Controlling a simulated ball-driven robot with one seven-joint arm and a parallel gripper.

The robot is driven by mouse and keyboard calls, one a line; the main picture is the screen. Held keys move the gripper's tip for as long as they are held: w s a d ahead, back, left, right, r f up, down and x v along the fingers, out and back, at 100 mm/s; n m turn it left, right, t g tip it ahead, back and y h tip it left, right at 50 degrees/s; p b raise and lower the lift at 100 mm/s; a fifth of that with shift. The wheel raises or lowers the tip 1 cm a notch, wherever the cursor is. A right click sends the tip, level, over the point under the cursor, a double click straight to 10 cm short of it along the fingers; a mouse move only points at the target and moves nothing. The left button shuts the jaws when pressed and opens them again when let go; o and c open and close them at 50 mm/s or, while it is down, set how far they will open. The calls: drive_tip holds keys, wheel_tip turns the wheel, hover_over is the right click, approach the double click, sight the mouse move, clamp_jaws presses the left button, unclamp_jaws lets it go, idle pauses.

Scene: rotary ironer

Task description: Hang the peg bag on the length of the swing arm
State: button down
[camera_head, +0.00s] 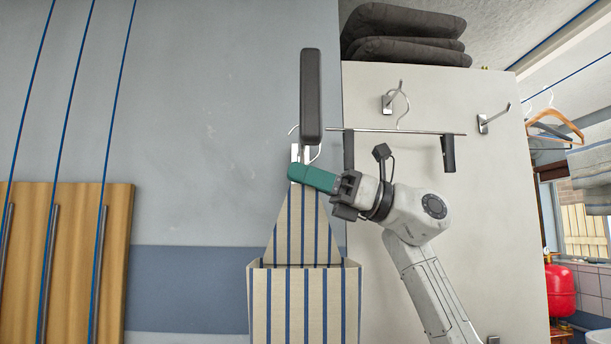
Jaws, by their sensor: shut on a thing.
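The peg bag (303,300) is beige with blue stripes and hangs upright at the centre, its mouth open at the front. A teal block (315,178) lies across its narrow top. My gripper (343,194) comes from the right and is shut on this block. The dark upright bar (311,95) above appears to be the swing arm. Parts of a silver wire hook (318,153) show on both sides of the bar's lower end. The hook's top is hidden behind the bar, so I cannot tell whether it rests on the arm.
A trouser hanger (395,131) with dark clips hangs from a wall hook (388,103) on the white panel, close above my gripper. Another hook (494,120) juts out to the right. Folded dark cushions (405,35) lie on top. The grey wall (200,150) at left is clear.

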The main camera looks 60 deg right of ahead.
drive_tip(key=shift+f, duration=0.2)
drive_tip(key=c, duration=1.1)
unclamp_jaws()
